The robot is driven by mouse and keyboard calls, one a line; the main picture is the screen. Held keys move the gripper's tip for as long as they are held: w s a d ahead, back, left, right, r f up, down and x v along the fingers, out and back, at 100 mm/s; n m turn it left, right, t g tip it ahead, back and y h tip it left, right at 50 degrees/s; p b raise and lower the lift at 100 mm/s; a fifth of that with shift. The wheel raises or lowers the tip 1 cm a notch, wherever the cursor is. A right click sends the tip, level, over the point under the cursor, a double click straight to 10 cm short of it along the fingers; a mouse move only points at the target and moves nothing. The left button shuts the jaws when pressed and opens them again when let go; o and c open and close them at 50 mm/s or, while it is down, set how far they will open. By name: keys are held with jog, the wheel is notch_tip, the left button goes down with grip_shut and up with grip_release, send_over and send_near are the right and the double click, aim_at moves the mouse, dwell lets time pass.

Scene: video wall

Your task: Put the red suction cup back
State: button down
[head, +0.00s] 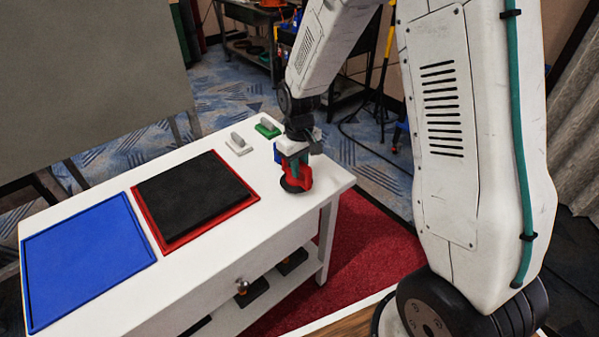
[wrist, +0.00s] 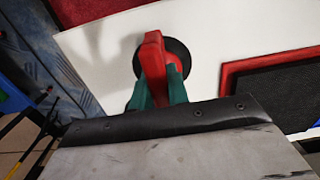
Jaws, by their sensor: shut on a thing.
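The red suction cup (head: 304,177) has a red handle and a round black base. It is at the right end of the white table (head: 215,241), upright, with its base at or very near the tabletop; I cannot tell if it touches. My gripper (head: 293,165) points down over it and is shut on the red handle. In the wrist view the red suction cup (wrist: 153,55) stands between the green fingers of my gripper (wrist: 155,88), with its black disc beyond, over the white surface.
A black panel (head: 193,196) in a red tray (head: 163,245) and a blue tray (head: 85,258) lie on the table to the left. A grey-handled block (head: 239,144) and a green-based one (head: 267,128) sit at the back edge. A large grey panel (head: 90,70) stands behind.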

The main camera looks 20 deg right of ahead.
jog(key=shift+f, duration=1.1)
jog(key=shift+f, duration=0.2)
jog(key=c, duration=1.3)
grip_release()
jog(key=shift+c, duration=0.2)
jog(key=shift+r, duration=0.15)
